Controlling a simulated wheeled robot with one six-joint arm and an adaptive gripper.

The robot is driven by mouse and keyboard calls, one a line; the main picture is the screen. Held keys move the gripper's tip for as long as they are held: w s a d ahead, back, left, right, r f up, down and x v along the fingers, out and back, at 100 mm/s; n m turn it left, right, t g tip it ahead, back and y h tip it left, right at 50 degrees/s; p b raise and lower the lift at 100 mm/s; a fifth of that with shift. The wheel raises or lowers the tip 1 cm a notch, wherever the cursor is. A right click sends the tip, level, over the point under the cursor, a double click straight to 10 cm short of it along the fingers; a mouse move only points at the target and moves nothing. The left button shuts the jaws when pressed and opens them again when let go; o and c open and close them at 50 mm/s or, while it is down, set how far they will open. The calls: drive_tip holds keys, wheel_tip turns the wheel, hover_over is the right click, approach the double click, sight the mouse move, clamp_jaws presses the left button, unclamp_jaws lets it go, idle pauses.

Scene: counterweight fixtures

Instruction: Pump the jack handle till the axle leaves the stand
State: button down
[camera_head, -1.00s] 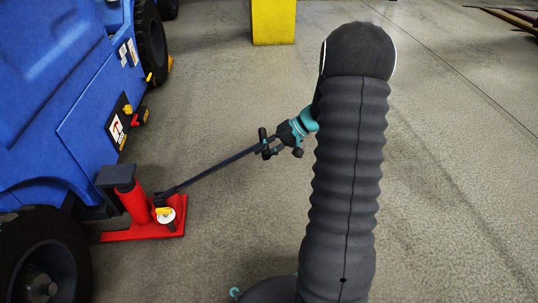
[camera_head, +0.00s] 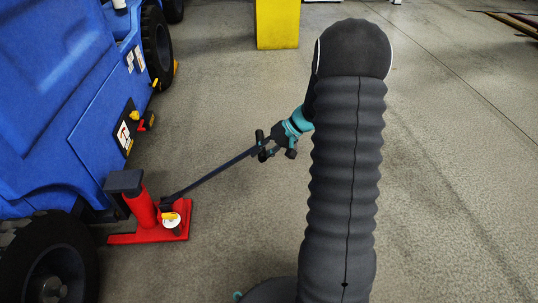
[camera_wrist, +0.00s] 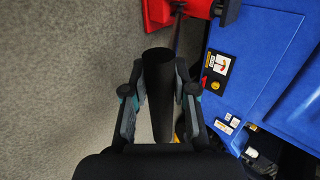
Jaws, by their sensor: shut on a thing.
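The red jack (camera_head: 142,208) stands on the floor beside the blue vehicle (camera_head: 60,120), its dark top pad (camera_head: 124,181) close to the vehicle's side. Its dark handle (camera_head: 220,172) slants up and right from the jack's base. My gripper (camera_head: 264,146) is shut on the handle's far end. In the wrist view the handle (camera_wrist: 158,75) runs between my two fingers (camera_wrist: 158,92), and part of the red jack (camera_wrist: 180,10) shows at the top. The axle and the stand cannot be made out; I cannot tell whether they touch.
A black tyre (camera_head: 48,265) is at the lower left and another (camera_head: 156,45) is farther back. A yellow block (camera_head: 278,24) stands at the back. The concrete floor (camera_head: 440,160) to the right is clear.

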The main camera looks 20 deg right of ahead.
drive_tip(key=w+a+r+g+h+p, duration=0.1)
drive_tip(key=w+a+r+h+p, duration=0.2)
drive_tip(key=a+r+p, duration=0.7)
drive_tip(key=shift+a+r+h, duration=0.4)
drive_tip(key=shift+a+r, duration=0.1)
drive_tip(key=s+d+f+y+b, duration=0.2)
drive_tip(key=d+f+b, duration=0.5)
drive_tip(key=b, duration=0.5)
drive_tip(key=shift+s+d+f+t+y, duration=0.25)
drive_tip(key=shift+d+f+t+y, duration=0.05)
drive_tip(key=shift+d, duration=0.25)
